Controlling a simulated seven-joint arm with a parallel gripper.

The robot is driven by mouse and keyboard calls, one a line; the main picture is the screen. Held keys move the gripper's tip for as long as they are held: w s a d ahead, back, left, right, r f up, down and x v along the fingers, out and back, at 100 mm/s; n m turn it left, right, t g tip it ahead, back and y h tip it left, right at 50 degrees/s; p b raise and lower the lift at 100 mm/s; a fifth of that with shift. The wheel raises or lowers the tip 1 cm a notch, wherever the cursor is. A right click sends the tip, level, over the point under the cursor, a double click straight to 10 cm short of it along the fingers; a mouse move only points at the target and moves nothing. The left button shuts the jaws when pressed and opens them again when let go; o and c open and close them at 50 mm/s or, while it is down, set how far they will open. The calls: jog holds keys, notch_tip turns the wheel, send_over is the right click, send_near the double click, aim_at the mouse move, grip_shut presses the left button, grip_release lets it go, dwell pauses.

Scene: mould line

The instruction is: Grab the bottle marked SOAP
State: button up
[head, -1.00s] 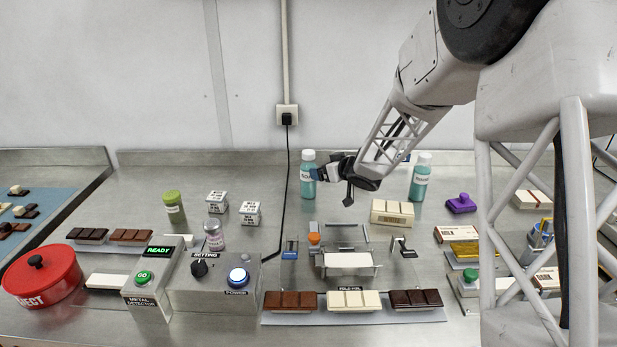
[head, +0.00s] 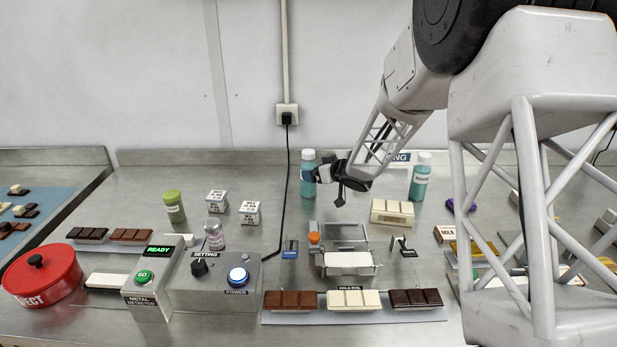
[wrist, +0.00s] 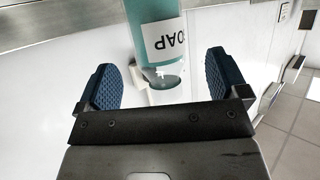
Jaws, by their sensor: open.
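The SOAP bottle, teal with a white label, shows in the wrist view (wrist: 152,28) with the label upside down and partly cut off, reading "OAP". In the head view a teal bottle with a white cap (head: 307,183) stands at the back of the counter, its label partly hidden by my gripper (head: 328,178). In the wrist view my gripper (wrist: 172,80) is open, with blue textured pads either side and the bottle ahead between them. The bottle does not appear to touch either pad.
A second teal bottle (head: 419,180) stands further right at the back; its label is too small to read. A green-capped bottle (head: 174,207) and white cubes (head: 217,201) stand to the left.

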aim_at(312, 160)
jog(key=shift+w+a, duration=0.1)
dwell(0.3)
jog(key=shift+x, duration=2.6)
jog(key=c, duration=1.2)
jog(key=shift+r, duration=0.15)
jog(key=shift+r, duration=1.7)
jog(key=s+d+r, duration=0.1)
jog(key=s+d, duration=0.2)
jog(key=s, duration=1.2)
jog(key=shift+s+r, duration=0.2)
jog(key=shift+s, duration=0.1)
jog(key=shift+d, duration=0.1)
